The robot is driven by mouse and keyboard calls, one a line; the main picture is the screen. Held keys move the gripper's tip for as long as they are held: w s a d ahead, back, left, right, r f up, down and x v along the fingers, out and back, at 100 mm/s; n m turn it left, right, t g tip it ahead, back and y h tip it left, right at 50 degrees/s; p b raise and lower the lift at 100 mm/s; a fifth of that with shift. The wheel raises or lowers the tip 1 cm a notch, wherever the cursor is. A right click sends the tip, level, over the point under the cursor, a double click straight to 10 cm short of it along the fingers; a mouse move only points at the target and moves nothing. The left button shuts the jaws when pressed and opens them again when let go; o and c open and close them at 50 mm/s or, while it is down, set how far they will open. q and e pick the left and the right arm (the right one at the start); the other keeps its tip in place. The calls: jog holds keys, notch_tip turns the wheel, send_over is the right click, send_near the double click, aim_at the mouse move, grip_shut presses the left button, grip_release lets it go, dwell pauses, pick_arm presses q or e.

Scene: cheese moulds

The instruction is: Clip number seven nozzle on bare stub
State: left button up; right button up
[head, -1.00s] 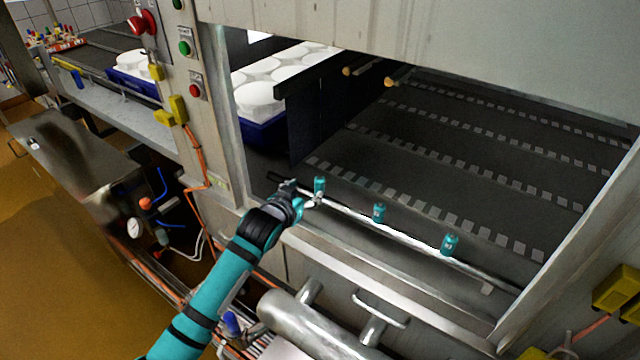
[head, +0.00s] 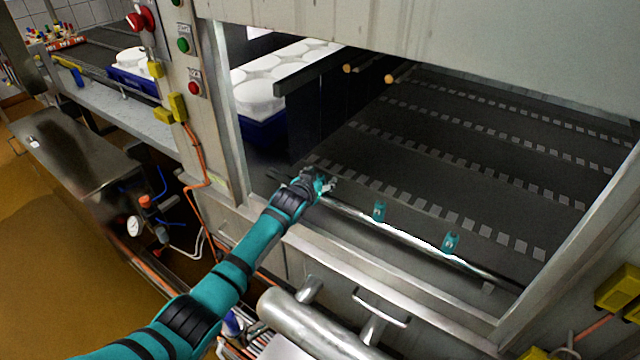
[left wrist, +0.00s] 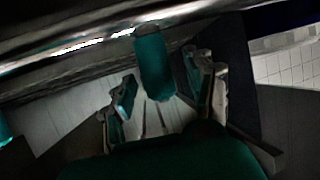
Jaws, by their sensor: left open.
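A bright steel spray pipe (head: 400,238) runs along the front of the machine opening. Two teal nozzles, a middle one (head: 380,211) and a right one (head: 451,243), sit on it. My left gripper (head: 326,187) is at the pipe's left part and covers that spot in the head view. In the left wrist view, a teal nozzle (left wrist: 152,60) is at the pipe (left wrist: 75,42), between the open fingers of my left gripper (left wrist: 160,82). I cannot tell whether the fingers touch it. No number is readable, and I cannot make out a bare stub. My right gripper is not in view.
White round moulds (head: 262,97) stand in a blue crate (head: 265,130) behind the opening's left side. A dark belt (head: 480,150) with pale marks lies beyond the pipe. The steel frame post (head: 228,150) and a thick pipe with a handle (head: 318,325) are close to my arm.

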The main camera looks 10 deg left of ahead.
pick_arm(q)
grip_shut()
dwell(0.4)
jog(key=shift+r, duration=0.1)
